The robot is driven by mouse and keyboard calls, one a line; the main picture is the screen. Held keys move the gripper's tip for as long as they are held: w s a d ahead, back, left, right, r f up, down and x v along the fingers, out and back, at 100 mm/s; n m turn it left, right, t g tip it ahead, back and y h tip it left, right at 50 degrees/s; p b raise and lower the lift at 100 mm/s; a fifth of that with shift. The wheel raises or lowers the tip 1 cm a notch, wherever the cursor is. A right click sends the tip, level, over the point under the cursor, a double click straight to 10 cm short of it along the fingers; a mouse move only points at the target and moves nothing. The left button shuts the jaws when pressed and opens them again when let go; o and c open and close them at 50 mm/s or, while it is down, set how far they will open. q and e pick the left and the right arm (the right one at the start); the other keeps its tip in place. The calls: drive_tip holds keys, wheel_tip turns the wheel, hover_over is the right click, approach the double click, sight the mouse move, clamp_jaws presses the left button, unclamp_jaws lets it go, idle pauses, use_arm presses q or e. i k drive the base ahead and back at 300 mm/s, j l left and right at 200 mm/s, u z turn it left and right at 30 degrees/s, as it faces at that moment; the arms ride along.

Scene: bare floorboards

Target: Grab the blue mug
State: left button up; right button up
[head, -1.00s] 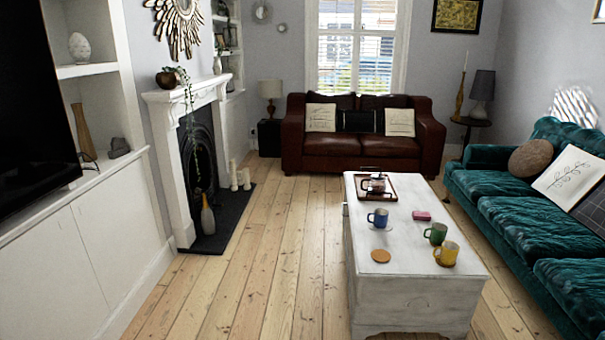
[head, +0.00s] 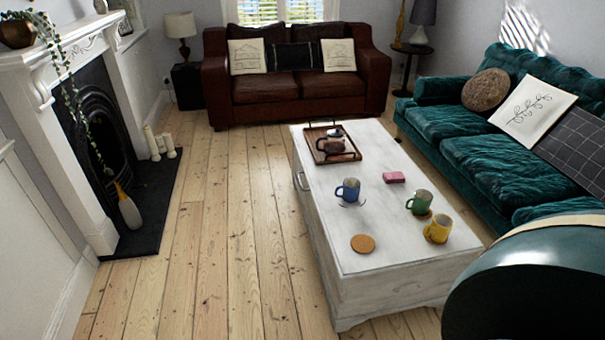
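The blue mug (head: 348,190) stands upright on the white chest-like coffee table (head: 370,238), near its left edge. It seems to sit on a pale, clear coaster or saucer. A green mug (head: 419,202) and a yellow mug (head: 438,229) stand to its right and nearer to me. Neither of my grippers is in the head view.
A green sofa (head: 470,155) is close on the right. The floorboards (head: 215,255) left of the table are clear up to the fireplace hearth (head: 152,200).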

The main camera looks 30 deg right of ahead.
sight(347, 191)
drive_tip(key=i+j+z, duration=0.2)
drive_tip(key=i, duration=0.25)
drive_tip(key=i+z, duration=0.2)
drive_tip(key=i, duration=0.3)
drive_tip(key=i+j+z, duration=0.2)
drive_tip(key=i, duration=0.25)
drive_tip(key=i+j+z, duration=0.1)
drive_tip(key=i+z, duration=0.15)
drive_tip(key=z, duration=0.25)
drive_tip(key=i+j+z, duration=0.2)
drive_tip(key=z, duration=0.25)
drive_tip(key=i+j+z, duration=0.15)
drive_tip(key=z, duration=0.35)
drive_tip(key=j, duration=0.1)
